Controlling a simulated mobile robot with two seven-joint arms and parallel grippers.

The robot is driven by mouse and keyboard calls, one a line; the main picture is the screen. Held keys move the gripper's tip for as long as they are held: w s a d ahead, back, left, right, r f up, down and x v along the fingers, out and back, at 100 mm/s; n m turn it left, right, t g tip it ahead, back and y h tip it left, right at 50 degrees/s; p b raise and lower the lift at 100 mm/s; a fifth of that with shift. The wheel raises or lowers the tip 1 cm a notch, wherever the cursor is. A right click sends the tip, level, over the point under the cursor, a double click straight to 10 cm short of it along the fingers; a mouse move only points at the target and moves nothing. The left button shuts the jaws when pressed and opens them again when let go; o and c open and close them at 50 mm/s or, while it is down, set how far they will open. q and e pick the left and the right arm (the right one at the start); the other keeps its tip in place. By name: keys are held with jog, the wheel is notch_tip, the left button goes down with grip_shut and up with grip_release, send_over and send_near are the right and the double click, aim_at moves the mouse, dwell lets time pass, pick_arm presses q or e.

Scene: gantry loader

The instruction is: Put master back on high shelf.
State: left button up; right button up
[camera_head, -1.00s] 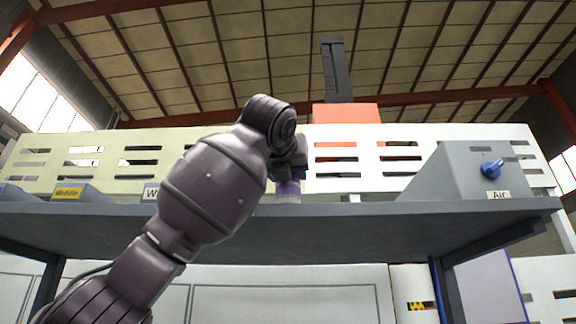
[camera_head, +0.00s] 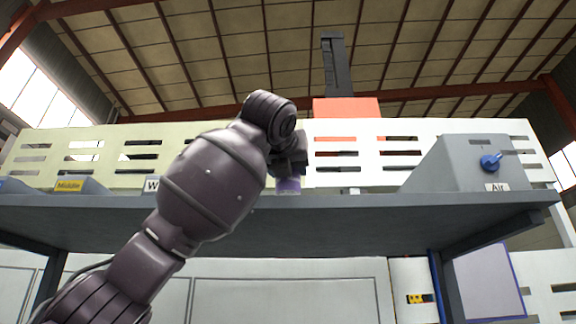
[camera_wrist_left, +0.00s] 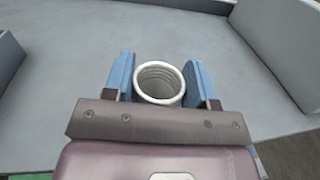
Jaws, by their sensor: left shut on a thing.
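The master (camera_wrist_left: 159,84) is a hollow cylinder with a white rim and a ridged inside. In the left wrist view it stands between the two blue fingers of my left gripper (camera_wrist_left: 161,88), which is shut on it. In the head view my left gripper (camera_head: 289,170) is over the front edge of the high shelf (camera_head: 330,222). A small purplish piece (camera_head: 288,186) shows below it, seemingly the master. I cannot tell whether the master touches the shelf. My right gripper is not in view.
A grey box (camera_head: 465,165) with a blue knob and an "Air" label stands on the shelf at right. Labelled grey bins, one reading "Middle" (camera_head: 69,186), stand at left. The wrist view shows bare shelf surface (camera_wrist_left: 190,35) beyond the master.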

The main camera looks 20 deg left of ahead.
pick_arm(q)
jog(key=shift+f, duration=0.15)
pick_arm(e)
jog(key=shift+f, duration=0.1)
pick_arm(q)
jog(key=o, duration=1.2)
jog(key=s+b, duration=0.1)
jog(key=s, duration=0.2)
jog(key=s+d+b, duration=0.1)
jog(key=s, duration=0.3)
jog(key=s+b, duration=0.1)
jog(key=s, duration=0.3)
jog(key=shift+d, duration=0.15)
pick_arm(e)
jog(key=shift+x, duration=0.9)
pick_arm(q)
jog(key=shift+w, duration=0.1)
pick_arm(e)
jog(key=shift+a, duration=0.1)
